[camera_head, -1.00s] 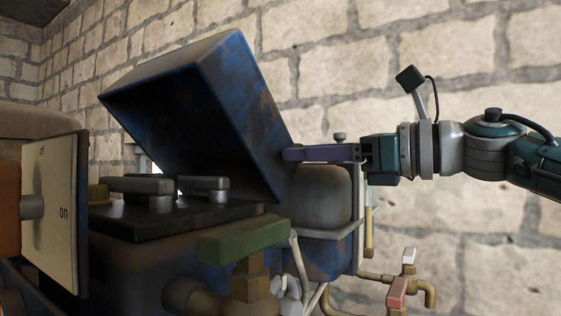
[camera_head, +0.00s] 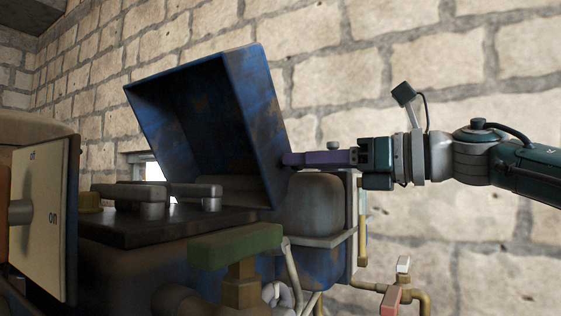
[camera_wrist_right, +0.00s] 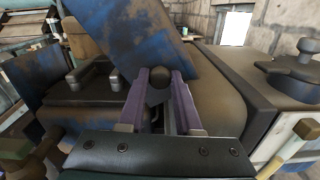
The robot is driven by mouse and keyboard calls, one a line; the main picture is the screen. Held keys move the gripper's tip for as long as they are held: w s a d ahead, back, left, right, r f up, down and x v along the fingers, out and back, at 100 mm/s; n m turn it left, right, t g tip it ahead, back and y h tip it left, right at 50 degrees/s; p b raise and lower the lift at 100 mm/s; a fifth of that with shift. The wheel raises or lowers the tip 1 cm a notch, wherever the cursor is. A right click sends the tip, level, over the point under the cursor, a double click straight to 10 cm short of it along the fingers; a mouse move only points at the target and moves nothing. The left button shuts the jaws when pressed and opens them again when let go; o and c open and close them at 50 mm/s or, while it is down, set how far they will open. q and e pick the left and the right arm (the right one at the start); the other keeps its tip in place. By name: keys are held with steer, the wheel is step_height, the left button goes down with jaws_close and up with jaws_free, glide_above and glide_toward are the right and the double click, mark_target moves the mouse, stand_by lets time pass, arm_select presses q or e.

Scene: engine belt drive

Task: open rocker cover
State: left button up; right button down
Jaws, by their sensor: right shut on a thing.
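The rocker cover (camera_head: 258,115) is a blue, rust-stained box, tilted up with its hollow underside facing left and toward me. Below it, grey rocker parts (camera_head: 205,190) lie exposed on the dark engine top. My right gripper (camera_head: 290,159), with purple fingers, reaches in from the right to the cover's lower right edge. In the right wrist view the cover (camera_wrist_right: 130,40) rises ahead, and the fingers (camera_wrist_right: 159,90) are shut on a dark round knob (camera_wrist_right: 160,76) beside the cover. My left gripper is out of view.
A green-handled valve (camera_head: 235,246) stands in front of the engine. An on/off panel (camera_head: 40,215) is at the left. A grey rounded tank (camera_head: 312,203) sits below my right gripper, and pipes with a red handle (camera_head: 391,300) are at lower right.

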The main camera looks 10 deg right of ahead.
steer(key=c, duration=0.8)
jaws_free()
steer(key=shift+d, duration=0.15)
steer(key=shift+o, duration=1)
steer(key=b+v, duration=0.2)
steer(key=v, duration=0.7)
steer(key=shift+s+d+b, duration=0.25)
steer(key=shift+d+b, duration=0.05)
